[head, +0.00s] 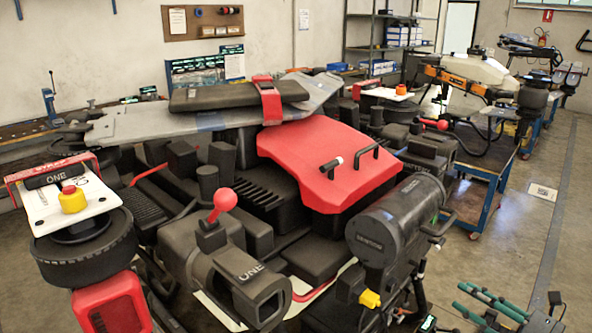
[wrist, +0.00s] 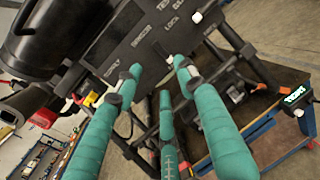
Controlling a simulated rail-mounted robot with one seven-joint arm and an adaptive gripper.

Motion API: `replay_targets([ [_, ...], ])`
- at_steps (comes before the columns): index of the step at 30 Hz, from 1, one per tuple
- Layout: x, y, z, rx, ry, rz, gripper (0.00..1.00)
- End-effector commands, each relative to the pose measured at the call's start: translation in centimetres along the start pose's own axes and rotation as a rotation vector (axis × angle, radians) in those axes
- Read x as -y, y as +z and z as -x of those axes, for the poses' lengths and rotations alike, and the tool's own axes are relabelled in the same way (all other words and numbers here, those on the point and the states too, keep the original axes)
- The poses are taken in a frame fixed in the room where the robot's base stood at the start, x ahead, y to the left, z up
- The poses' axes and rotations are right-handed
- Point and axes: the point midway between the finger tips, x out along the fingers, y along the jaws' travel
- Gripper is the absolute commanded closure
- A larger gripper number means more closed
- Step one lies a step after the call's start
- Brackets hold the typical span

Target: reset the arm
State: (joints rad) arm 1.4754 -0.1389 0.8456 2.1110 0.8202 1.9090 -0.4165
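In the head view my gripper (head: 466,297) is at the lower right, pointing left, above the floor and apart from the drone. The large drone (head: 325,165), with a red cover and black housings, fills the middle of the head view. In the wrist view a black labelled panel (wrist: 150,40) of a machine lies beyond the fingertips. I cannot tell how far away it is. Most of my arm is out of view.
A black cylinder (head: 395,225) on the drone is the part nearest my gripper in the head view. A blue-framed cart (head: 480,195) with another drone (head: 475,75) stands behind at right. Open floor (head: 535,235) lies at the right.

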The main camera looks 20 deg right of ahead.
Motion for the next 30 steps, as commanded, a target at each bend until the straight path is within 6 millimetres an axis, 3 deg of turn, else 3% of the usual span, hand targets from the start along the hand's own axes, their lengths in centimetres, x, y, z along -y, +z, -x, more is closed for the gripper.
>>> replay_targets([
  [18, -0.1, 0.0, -11.6, 0.0, 0.004, 0.0, 0.61],
  [30, 0.0, -0.1, -11.3, 0.026, -0.003, 0.13, 0.61],
])
